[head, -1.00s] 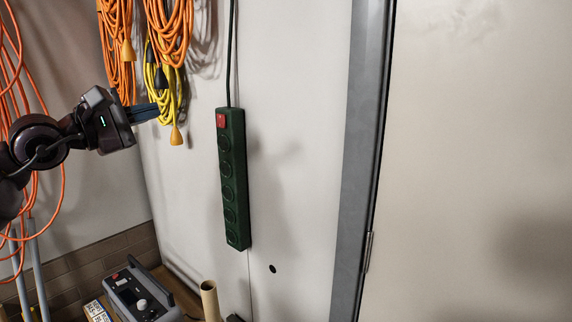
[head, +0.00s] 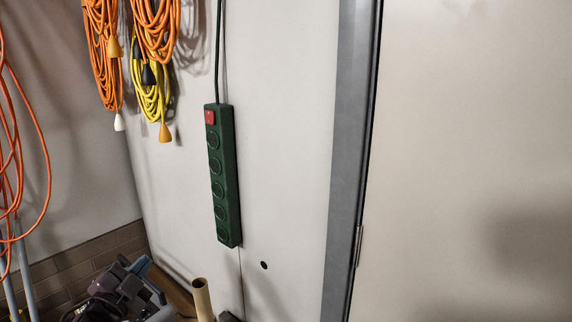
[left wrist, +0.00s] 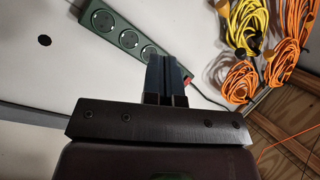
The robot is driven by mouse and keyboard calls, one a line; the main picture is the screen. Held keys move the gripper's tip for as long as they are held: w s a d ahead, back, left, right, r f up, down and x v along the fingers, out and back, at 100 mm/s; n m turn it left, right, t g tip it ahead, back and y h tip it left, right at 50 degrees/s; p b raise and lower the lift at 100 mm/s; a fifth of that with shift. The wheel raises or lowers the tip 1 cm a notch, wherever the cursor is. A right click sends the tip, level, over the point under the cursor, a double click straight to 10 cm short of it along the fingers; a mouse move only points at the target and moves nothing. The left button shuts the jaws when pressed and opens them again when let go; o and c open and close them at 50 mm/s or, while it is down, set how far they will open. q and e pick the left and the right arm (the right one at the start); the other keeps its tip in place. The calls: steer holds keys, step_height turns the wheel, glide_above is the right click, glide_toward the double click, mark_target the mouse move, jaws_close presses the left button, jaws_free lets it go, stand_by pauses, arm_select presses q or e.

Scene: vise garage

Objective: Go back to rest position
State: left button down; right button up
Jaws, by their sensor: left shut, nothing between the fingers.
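A dark green power strip (head: 223,178) with a red switch (head: 210,117) at its upper end hangs on the pale wall panel in the head view. My left gripper (head: 139,265) is low at the left of the head view, well below and left of the strip and partly over the grey device there. In the left wrist view my left gripper's fingers (left wrist: 166,80) are together with nothing between them. They overlap part of the power strip (left wrist: 130,40) in that picture, hiding some of it. My right gripper is not in view.
Orange cords (head: 104,55) and a yellow cord (head: 150,95) hang at the upper left. A grey device (head: 160,312) and an upright cardboard tube (head: 202,298) stand at the bottom. A grey door frame (head: 345,160) is at the right. The wall around the strip is clear.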

arm_select(q)
steer(key=s+d+f+n+g+y, duration=0.1)
steer(key=s+f+n+g, duration=0.3)
steer(key=s+f, duration=0.9)
steer(key=s+d+f+n+g+y, duration=0.1)
steer(key=s+f+n, duration=0.6)
steer(key=s+f, duration=0.7)
step_height(320, 180, down, 2)
steer(key=g+y, duration=0.1)
steer(key=g, duration=0.1)
steer(key=shift+d+n+g+y, duration=0.2)
steer(key=shift+n+g+y, duration=0.1)
steer(key=shift+g, duration=0.1)
steer(key=shift+s+f, duration=0.1)
